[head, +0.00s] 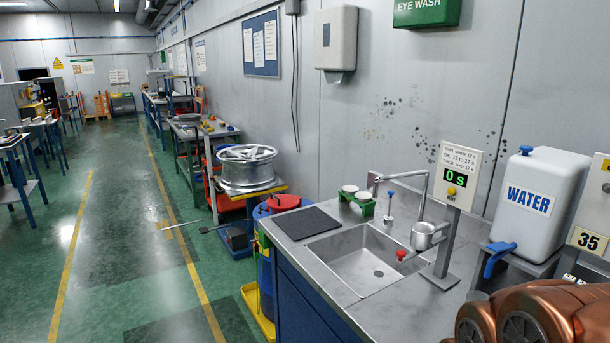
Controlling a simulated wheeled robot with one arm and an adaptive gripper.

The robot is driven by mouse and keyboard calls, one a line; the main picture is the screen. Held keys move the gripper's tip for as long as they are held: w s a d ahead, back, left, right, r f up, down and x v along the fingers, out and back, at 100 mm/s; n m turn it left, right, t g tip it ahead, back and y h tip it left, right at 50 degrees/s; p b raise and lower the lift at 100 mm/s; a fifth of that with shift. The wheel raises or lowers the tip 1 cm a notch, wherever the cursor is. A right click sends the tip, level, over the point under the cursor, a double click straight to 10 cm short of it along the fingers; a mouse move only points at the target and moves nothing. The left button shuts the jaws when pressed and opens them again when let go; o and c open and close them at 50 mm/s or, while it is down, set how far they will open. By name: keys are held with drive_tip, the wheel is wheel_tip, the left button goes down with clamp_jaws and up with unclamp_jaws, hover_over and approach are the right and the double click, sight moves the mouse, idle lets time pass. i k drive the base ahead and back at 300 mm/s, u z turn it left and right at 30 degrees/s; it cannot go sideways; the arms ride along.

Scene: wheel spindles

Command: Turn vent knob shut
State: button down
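No knob in view is labelled as a vent. A white water container (541,205) marked "WATER" stands at the right, with a small blue cap (525,150) on top. A blue tap (497,258) sticks out low on its left side. A small red knob (401,254) shows at the sink's right edge, just below a metal cup (424,236). I cannot tell whether any of these is open or shut. My gripper is not in view; copper-coloured parts, apparently my arm, fill the bottom right corner.
A steel counter holds a sink (371,270), a dark mat (300,223), a tall faucet (420,185) and a post with a display (456,176) reading "0 s". A wheel rim (246,168) sits on a cart beyond. The green floor at left is mostly clear.

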sight(525, 150)
drive_tip(key=z, duration=0.75)
